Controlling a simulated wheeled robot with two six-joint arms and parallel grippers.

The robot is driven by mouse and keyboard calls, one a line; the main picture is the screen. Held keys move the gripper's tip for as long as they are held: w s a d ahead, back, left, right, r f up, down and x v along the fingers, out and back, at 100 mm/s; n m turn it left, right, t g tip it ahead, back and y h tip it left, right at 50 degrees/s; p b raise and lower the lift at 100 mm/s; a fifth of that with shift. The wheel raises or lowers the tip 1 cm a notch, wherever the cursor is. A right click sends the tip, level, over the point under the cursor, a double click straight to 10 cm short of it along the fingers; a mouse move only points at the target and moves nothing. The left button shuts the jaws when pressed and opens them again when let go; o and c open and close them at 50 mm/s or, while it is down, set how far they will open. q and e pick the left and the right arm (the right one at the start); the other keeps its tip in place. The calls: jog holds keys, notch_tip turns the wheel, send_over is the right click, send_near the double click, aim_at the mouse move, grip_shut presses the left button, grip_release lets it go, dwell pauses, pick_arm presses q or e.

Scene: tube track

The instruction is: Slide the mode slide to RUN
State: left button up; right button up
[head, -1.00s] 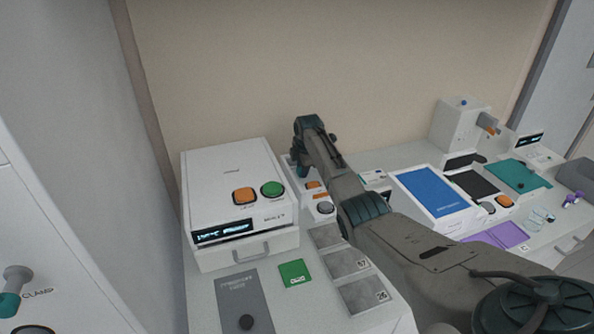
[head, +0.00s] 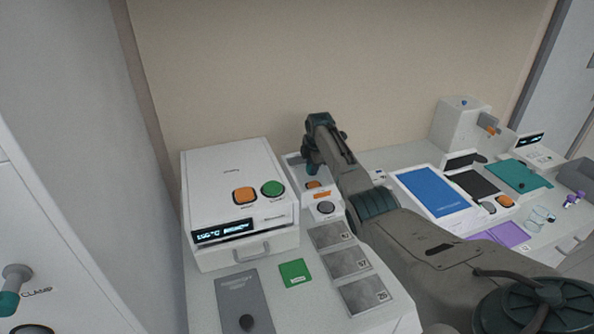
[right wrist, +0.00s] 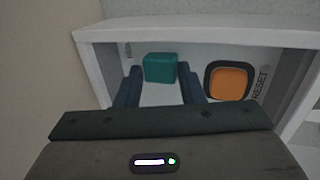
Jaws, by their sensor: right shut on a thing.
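The mode slide's teal knob (right wrist: 160,68) shows in the right wrist view, on a white recessed panel (right wrist: 215,52). My right gripper (right wrist: 160,86) has one dark finger on each side of the knob and is shut on it. In the head view my right gripper (head: 309,170) points down at the small panel just right of the large white machine. The knob is hidden there by the gripper. No RUN marking can be read in either view. My left gripper is not in view.
An orange RESET button (right wrist: 228,81) sits right of the knob, inside the panel's raised white rim. The large white machine (head: 225,170) with orange and green buttons stands close on the left. The wall is close behind.

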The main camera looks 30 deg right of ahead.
jog(key=o, duration=0.5)
jog(key=shift+d, duration=0.15)
jog(key=shift+o, duration=0.2)
jog(key=shift+r, duration=0.1)
notch_tip(320, 180, up, 7)
jog(key=p, duration=0.6)
jog(key=shift+p, duration=0.3)
